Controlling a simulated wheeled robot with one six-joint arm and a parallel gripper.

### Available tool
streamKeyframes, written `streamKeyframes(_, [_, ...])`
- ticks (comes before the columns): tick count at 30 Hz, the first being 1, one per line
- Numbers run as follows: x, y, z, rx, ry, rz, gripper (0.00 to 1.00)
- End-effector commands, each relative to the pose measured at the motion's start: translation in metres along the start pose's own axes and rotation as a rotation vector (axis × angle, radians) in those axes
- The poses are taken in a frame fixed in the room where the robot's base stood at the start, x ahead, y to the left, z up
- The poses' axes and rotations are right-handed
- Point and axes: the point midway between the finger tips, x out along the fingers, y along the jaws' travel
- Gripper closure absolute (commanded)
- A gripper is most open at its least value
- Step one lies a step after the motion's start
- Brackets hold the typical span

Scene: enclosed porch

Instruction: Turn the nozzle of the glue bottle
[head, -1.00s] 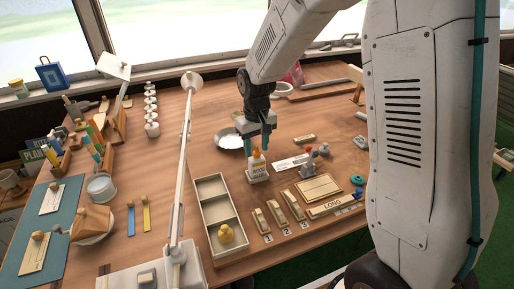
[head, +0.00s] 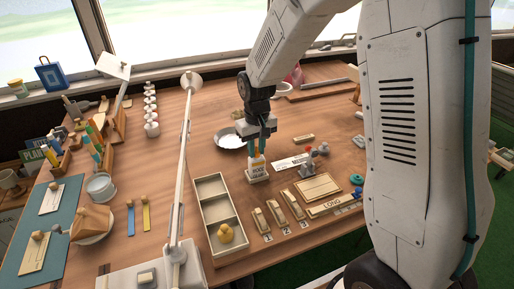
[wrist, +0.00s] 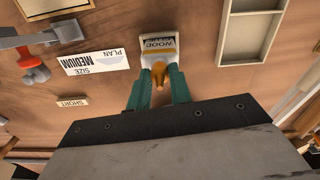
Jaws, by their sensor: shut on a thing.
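The white glue bottle (head: 257,171), labelled WOOD GLUE, stands upright on the wooden table, to the right of the cream tray. Its orange nozzle (wrist: 159,73) points up toward the wrist camera. My gripper (head: 258,151) comes down from above the bottle. In the wrist view its two teal fingers (wrist: 159,90) sit on either side of the nozzle, shut on it. In the head view the fingers hide most of the nozzle. The bottle's white body also shows in the wrist view (wrist: 158,42), beyond the fingers.
A cream divided tray (head: 208,190) with a yellow object stands left of the bottle. A metal dish (head: 229,138) lies behind it. A size card (wrist: 95,63) and a red-handled tool (wrist: 36,73) lie close by. A white lamp arm (head: 183,160) rises left of the tray.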

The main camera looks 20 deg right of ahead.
Motion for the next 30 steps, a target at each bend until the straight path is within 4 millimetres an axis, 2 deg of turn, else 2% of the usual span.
streamKeyframes(17, [-0.0002, -0.0003, -0.0002, 0.102, 0.000, 0.000, 1.00])
streamKeyframes(23, [-0.0002, -0.0003, -0.0002, 0.222, 0.000, 0.000, 1.00])
streamKeyframes(30, [-0.0002, -0.0004, -0.0002, 0.442, -0.001, 0.000, 1.00])
